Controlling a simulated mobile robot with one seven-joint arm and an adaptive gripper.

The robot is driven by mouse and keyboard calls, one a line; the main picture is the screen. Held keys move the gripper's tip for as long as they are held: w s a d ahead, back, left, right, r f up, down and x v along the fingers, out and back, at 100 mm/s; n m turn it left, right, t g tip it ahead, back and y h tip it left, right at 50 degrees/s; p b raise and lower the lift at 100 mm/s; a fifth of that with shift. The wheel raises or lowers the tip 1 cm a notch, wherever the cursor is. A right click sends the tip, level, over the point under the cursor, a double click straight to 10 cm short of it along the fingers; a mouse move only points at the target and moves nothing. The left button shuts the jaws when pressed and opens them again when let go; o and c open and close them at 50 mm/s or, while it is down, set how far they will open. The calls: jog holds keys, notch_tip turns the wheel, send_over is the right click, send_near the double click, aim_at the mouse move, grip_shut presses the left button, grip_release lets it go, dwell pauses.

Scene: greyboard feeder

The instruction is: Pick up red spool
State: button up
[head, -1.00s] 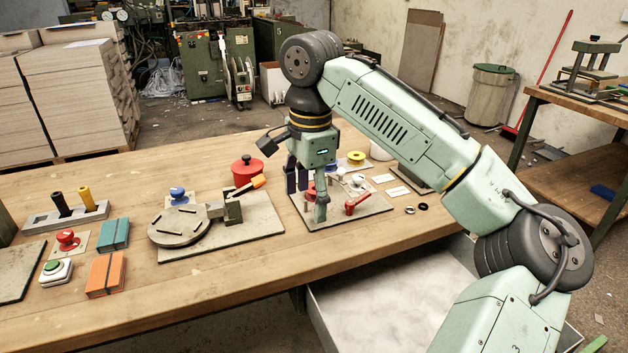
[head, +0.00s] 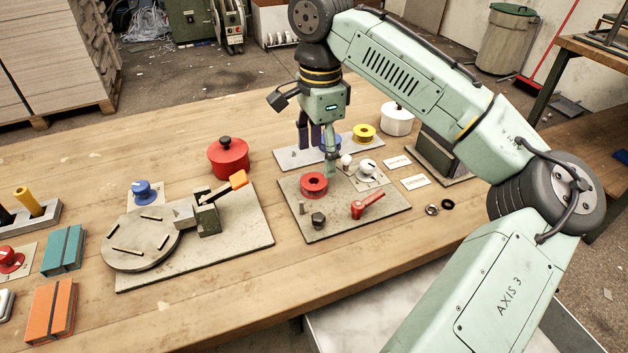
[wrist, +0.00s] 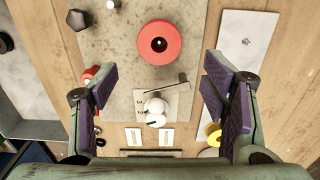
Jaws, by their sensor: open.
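The red spool (head: 314,184) lies flat on a grey plate (head: 345,223) on the wooden bench. In the wrist view the red spool (wrist: 160,42) is at the upper middle, its dark centre hole facing up. My gripper (head: 317,158) points down behind the spool in the head view. Its fingers are spread wide with nothing between them. In the wrist view my gripper (wrist: 160,88) has the spool beyond its fingertips, midway between left and right, and apart from both fingers.
A yellow spool (head: 364,134) sits on a plate behind. A red pot (head: 228,157) and an orange-handled clamp (head: 208,212) stand to the left.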

aim_at(316, 177)
jog(key=shift+s+a+f+p, duration=0.15)
jog(key=shift+f+p, duration=0.15)
jog(key=shift+f, duration=1.25)
jog(key=shift+a+f+p, duration=0.15)
jog(key=shift+f+p, duration=0.15)
jog(key=shift+f, duration=1.25)
jog(key=shift+c, duration=0.4)
jog(key=c, duration=0.9)
